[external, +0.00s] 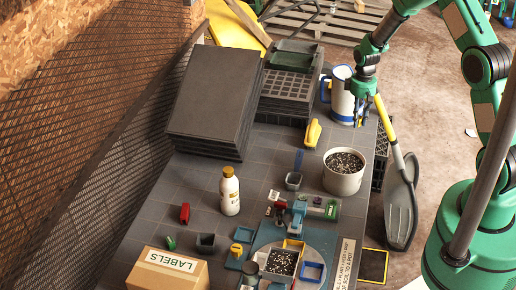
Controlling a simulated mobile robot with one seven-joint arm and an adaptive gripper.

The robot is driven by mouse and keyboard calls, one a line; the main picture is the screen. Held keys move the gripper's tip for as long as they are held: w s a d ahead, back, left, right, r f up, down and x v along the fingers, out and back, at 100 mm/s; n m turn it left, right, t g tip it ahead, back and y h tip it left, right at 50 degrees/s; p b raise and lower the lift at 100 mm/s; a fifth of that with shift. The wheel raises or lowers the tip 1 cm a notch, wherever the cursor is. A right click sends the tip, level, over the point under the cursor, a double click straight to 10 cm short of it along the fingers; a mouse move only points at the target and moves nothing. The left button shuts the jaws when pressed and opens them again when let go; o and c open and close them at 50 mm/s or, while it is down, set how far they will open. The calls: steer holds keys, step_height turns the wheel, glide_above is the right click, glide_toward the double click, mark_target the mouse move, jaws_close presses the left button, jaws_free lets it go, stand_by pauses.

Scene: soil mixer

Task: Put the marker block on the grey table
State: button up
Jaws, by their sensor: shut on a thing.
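My gripper (361,117) points down at the table's far right, in front of the right side of a white jug. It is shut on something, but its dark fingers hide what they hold. The grey table (150,216) is tiled and runs from front to back. I cannot tell which thing is the marker block. Small blocks on the table include a red one (184,213), a green one (170,242) and a yellow one (236,250).
The white jug (341,92), a pot of soil (343,180), a yellow tool (312,133) and a bottle (229,192) stand around. Dark stacked trays (215,95) fill the back left. A labels box (168,272) is at front left. A shovel (400,205) leans at the right edge.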

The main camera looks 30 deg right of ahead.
steer(key=w+a+n+b, duration=0.2)
steer(key=w+a+b, duration=0.25)
steer(key=a, duration=0.95)
steer(key=n+b, duration=0.3)
steer(key=b, duration=0.4)
glide_above(259, 181)
step_height(259, 181, down, 3)
steer(key=shift+f, duration=0.5)
steer(key=shift+f+b, duration=0.6)
steer(key=shift+f, duration=2.55)
steer(key=shift+f, duration=0.1)
steer(key=shift+f+b, duration=0.5)
steer(key=shift+f, duration=1.3)
